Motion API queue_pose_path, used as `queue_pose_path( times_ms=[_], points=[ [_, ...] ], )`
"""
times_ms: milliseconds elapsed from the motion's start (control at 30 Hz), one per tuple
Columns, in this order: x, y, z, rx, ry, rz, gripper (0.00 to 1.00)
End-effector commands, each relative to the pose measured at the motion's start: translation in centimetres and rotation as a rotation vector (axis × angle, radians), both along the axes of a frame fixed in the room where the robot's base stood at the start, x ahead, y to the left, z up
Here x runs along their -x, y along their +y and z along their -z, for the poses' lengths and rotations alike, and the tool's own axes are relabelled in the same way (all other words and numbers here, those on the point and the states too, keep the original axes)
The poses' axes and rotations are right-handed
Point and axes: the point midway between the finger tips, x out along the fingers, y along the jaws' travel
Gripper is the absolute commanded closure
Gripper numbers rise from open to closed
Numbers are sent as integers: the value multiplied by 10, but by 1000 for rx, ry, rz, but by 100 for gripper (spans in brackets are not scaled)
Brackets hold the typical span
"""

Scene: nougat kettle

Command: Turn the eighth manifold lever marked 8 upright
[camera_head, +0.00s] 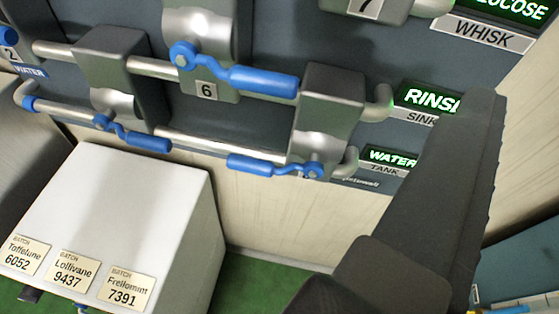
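Steel pipes with grey valve blocks and blue levers form the manifold (188,140) on a dark panel. No lever with a readable 8 shows. A blue lever (262,165) at the lower right block lies nearly horizontal, its handle pointing left; a small mark by its pivot is too small to read. The lever above the 6 label (245,78) lies nearly horizontal, handle to the right. Another blue lever (140,138) at lower left also points right. My gripper (470,140) is a dark shape at the right, apart from the levers in the picture; its opening cannot be told.
A white box (130,200) with batch labels stands at lower left. Green-lit signs read RINSE (428,98) over SINK and WATER (388,157) over TANK; a WHISK label (475,33) is above. Green floor (265,285) shows between box and gripper.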

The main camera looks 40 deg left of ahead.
Motion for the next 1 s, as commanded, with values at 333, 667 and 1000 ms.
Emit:
queue_pose_path(
  times_ms=[333,667,1000],
  points=[
    [14,89,202,-121,-11,-357,29],
    [40,124,243,-239,-20,-483,29],
    [25,132,241,-238,-16,-479,29]
  ],
)
